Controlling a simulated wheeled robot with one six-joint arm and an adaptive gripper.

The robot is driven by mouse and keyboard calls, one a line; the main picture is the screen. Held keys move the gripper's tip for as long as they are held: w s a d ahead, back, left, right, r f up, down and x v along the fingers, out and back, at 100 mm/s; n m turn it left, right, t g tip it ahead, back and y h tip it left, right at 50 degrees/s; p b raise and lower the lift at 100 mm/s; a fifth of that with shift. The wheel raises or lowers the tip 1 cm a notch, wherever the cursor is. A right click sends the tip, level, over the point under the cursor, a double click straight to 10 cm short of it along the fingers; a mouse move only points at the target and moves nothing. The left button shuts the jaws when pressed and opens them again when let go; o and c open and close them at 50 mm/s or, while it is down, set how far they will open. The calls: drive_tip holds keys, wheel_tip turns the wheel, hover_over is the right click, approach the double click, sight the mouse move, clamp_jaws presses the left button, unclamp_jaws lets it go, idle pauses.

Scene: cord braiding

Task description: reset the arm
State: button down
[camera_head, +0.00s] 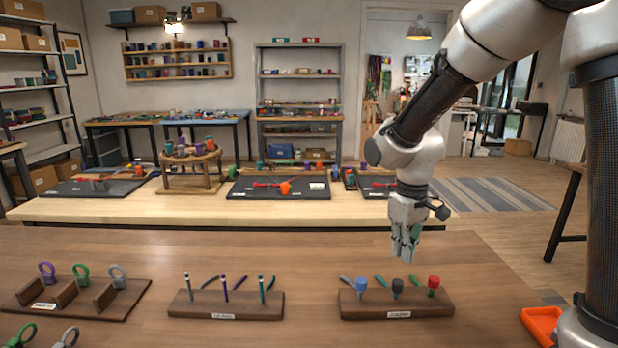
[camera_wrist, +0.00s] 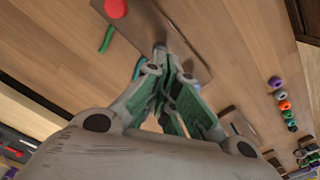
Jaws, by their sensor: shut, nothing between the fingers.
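My gripper (camera_head: 405,257) hangs fingers down above the back part of the front wooden table (camera_head: 330,258), behind the right-hand board. Its fingers are closed together and hold nothing. In the wrist view my gripper (camera_wrist: 162,60) also shows shut, with its fingertips meeting. My arm comes in from the right side of the head view.
Below and in front stands a wooden board (camera_head: 396,310) with blue, dark and red knobs. A board with pegs (camera_head: 226,310) is in the middle, and a slotted board with rings (camera_head: 75,312) at left. An orange tray (camera_head: 541,325) sits near my base.

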drive_tip(key=shift+r, duration=0.55)
drive_tip(key=s+d+r+m+t, duration=0.2)
drive_tip(key=s+d+r, duration=0.4)
drive_tip(key=s, duration=0.3)
drive_tip(key=s+d+r+m+t, duration=0.2)
drive_tip(key=s+d+r+m, duration=0.2)
drive_tip(key=s+d+r, duration=0.3)
drive_tip(key=s+d, duration=0.2)
drive_tip(key=s, duration=0.1)
drive_tip(key=shift+r, duration=0.2)
